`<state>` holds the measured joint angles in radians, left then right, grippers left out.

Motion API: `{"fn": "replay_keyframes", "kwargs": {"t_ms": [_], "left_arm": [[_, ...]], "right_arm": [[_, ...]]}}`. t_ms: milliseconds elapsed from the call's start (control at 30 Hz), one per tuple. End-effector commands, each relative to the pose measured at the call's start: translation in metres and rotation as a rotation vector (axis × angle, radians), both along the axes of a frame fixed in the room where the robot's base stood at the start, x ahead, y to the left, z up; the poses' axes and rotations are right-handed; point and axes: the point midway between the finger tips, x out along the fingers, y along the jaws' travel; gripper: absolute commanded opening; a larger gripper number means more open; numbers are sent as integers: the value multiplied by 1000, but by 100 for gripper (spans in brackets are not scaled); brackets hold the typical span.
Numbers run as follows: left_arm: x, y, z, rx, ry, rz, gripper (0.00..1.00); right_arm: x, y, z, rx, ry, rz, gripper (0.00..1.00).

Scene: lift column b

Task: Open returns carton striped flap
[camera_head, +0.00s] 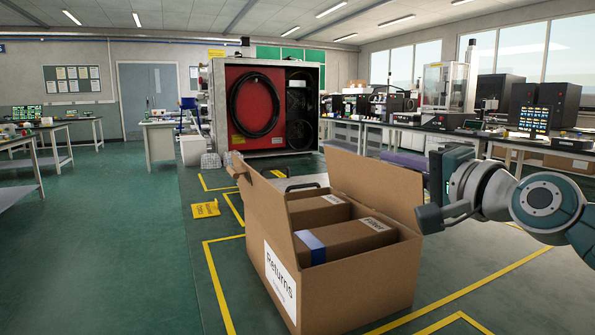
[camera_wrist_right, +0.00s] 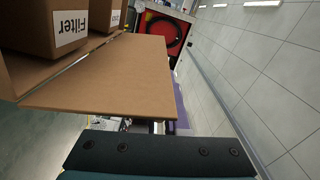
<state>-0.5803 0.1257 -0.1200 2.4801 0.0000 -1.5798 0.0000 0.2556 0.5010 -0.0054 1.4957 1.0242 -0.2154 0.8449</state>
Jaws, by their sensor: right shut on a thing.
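The brown returns carton (camera_head: 345,285) stands open on the floor, with a white Returns label on its front left side. Its right flap (camera_head: 375,183) stands raised, leaning outward; it also shows in the right wrist view (camera_wrist_right: 110,80). A narrower left flap (camera_head: 270,205) is also up. I see no stripes clearly on either flap. My right gripper (camera_head: 430,218) is at the right flap's outer edge and is shut on it, though the grip itself is not clear in the pictures. My left gripper is not in view.
Brown boxes (camera_head: 346,240) lie inside the carton, one labelled Filter (camera_wrist_right: 70,22). Yellow lines (camera_head: 217,285) mark the green floor. A red-backed cabinet (camera_head: 258,108) with a coiled hose stands behind. Benches with equipment line the right. Floor on the left is clear.

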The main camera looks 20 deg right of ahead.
Motion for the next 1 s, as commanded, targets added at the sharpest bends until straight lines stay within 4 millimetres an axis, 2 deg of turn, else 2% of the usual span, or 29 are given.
{"fn": "replay_keyframes", "kwargs": {"t_ms": [100, 400, 800, 833, 1000], "left_arm": [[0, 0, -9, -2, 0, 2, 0], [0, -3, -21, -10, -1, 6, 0], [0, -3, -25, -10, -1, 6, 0], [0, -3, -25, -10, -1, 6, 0], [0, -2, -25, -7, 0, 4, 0]], "right_arm": [[1, -9, -4, 99, 8, -1, 0], [2, -26, -7, 293, 22, 0, 0], [2, -32, -8, 374, 30, 0, 0], [2, -32, -8, 374, 30, 0, 12], [2, -32, -8, 373, 29, 0, 31]]}}
